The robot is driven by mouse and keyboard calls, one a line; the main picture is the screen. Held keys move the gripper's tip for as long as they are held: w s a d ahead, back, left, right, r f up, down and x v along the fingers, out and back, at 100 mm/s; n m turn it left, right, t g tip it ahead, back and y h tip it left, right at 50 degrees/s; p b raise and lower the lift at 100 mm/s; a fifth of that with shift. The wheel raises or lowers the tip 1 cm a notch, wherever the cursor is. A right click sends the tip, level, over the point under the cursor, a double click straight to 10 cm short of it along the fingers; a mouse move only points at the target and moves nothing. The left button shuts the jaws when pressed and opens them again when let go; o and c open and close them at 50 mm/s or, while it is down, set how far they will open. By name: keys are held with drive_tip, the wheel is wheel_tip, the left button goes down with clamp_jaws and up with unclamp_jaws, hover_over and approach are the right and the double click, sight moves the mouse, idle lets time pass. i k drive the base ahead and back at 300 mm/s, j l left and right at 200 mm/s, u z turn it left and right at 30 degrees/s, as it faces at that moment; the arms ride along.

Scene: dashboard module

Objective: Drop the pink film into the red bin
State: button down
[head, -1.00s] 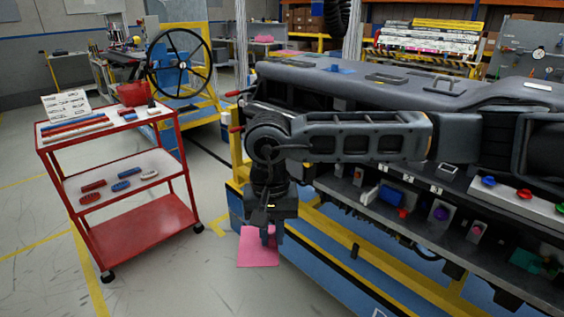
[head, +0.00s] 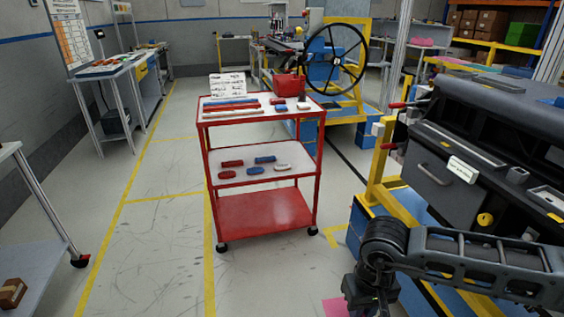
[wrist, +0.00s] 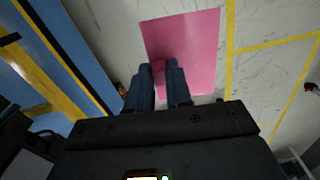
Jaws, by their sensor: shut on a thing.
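The pink film (wrist: 190,45) is a flat pink sheet. My gripper (wrist: 163,68) is shut on its near edge in the wrist view, and the film extends beyond the fingertips above the floor. In the head view a corner of the film (head: 337,306) shows at the bottom edge, beside my gripper's wrist; the fingertips are out of frame there. The red bin (head: 289,84) stands on the top shelf of the red cart, at its back right. It is well above and to the left of my arm in the head view.
The red cart (head: 265,211) stands in the middle with tools on its upper shelves. The dashboard module (head: 470,160) on its yellow frame is close on the right. A grey table (head: 40,200) is at the left edge. Floor in front of the cart is clear.

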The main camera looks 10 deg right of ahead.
sight(288, 96)
drive_tip(key=i, duration=0.7)
drive_tip(key=i+l+u, duration=0.1)
drive_tip(key=i, duration=0.55)
drive_tip(key=i+l, duration=0.15)
drive_tip(key=i, duration=0.55)
drive_tip(key=i+l+u, duration=0.1)
drive_tip(key=i, duration=0.55)
